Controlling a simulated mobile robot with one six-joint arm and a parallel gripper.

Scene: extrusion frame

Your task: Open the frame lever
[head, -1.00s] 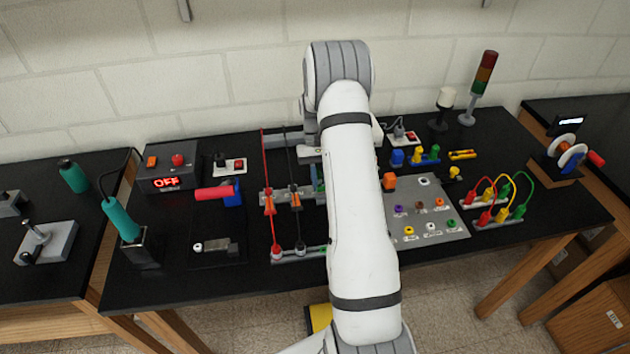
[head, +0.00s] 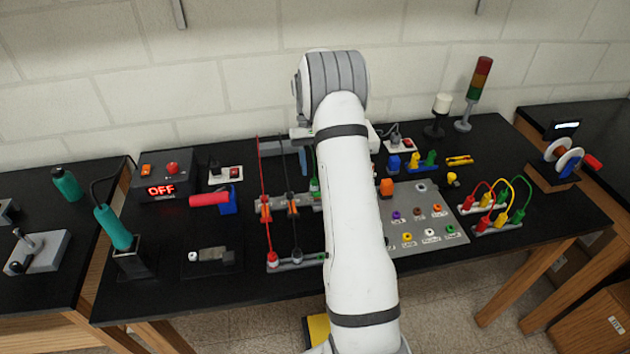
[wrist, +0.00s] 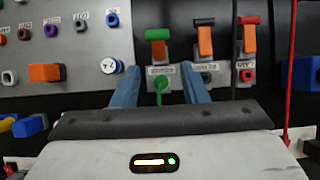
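In the wrist view, an orange lever with a green cap (wrist: 158,45) stands upright on a grey bar above a white label too small to read for sure. I take it as the frame lever. A green wire end (wrist: 160,88) shows below the label. My gripper (wrist: 160,70) is open, with one blue finger on each side of the label and nothing held. The fingertips lie just short of the lever. In the head view, my arm hides most of my gripper and this lever; a green part (head: 315,187) shows beside the arm.
Two similar orange levers stand beside it, one black-capped (wrist: 205,40) and one red-capped (wrist: 249,37). A red rod (wrist: 290,80) runs close on the right of the wrist view. A grey socket panel (head: 455,228) and an orange block (wrist: 46,73) lie to the other side.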

